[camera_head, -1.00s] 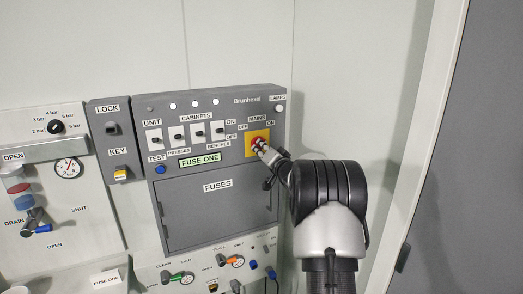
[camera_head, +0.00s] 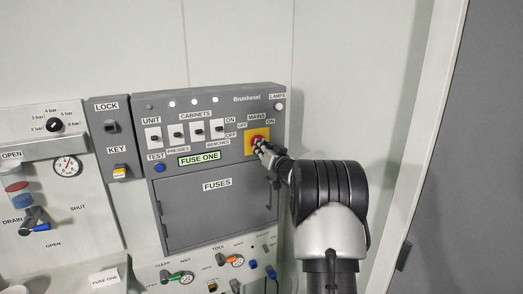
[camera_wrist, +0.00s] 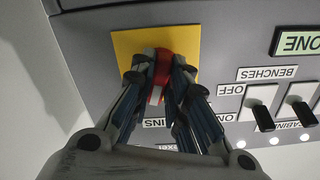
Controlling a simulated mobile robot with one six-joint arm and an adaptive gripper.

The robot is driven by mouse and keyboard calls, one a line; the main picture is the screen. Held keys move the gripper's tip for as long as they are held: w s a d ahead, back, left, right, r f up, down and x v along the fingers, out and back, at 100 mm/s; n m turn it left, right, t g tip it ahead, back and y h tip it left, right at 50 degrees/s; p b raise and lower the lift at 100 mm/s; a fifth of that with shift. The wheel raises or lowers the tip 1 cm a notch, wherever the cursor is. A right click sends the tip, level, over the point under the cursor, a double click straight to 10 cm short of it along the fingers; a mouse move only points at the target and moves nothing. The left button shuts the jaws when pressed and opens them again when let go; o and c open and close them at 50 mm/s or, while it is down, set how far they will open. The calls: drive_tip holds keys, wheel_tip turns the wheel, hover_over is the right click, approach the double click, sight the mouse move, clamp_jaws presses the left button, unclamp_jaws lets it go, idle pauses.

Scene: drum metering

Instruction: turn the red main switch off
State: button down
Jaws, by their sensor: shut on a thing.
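The red main switch (camera_head: 257,138) sits on a yellow square plate (camera_head: 249,149) under the MAINS label, at the panel's upper right, with OFF to its left and ON to its right. In the wrist view the red switch (camera_wrist: 163,62), with a pale stripe on its handle, stands against the yellow plate (camera_wrist: 127,45). My gripper (camera_wrist: 160,80) has a finger on each side of the handle and is shut on it. In the head view my gripper (camera_head: 262,148) reaches in from the right and hides part of the switch.
Left of the switch is a row of white-plated rocker switches (camera_head: 199,132). Lamps (camera_head: 194,102) run above them. The FUSES door (camera_head: 222,212) is shut below. A pale upright frame (camera_head: 424,130) stands to the right of my arm.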

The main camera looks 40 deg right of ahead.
drive_tip(key=shift+s+d+n+b, duration=0.15)
drive_tip(key=shift+n+b, duration=1.1)
drive_tip(key=shift+n, duration=1.85)
drive_tip(key=shift+w+d+n+b, duration=0.15)
drive_tip(key=shift+n+b, duration=1.1)
drive_tip(key=shift+n, duration=1.85)
drive_tip(key=shift+s+r, duration=0.1)
drive_tip(key=c, duration=1.6)
unclamp_jaws()
drive_tip(key=shift+o, duration=0.2)
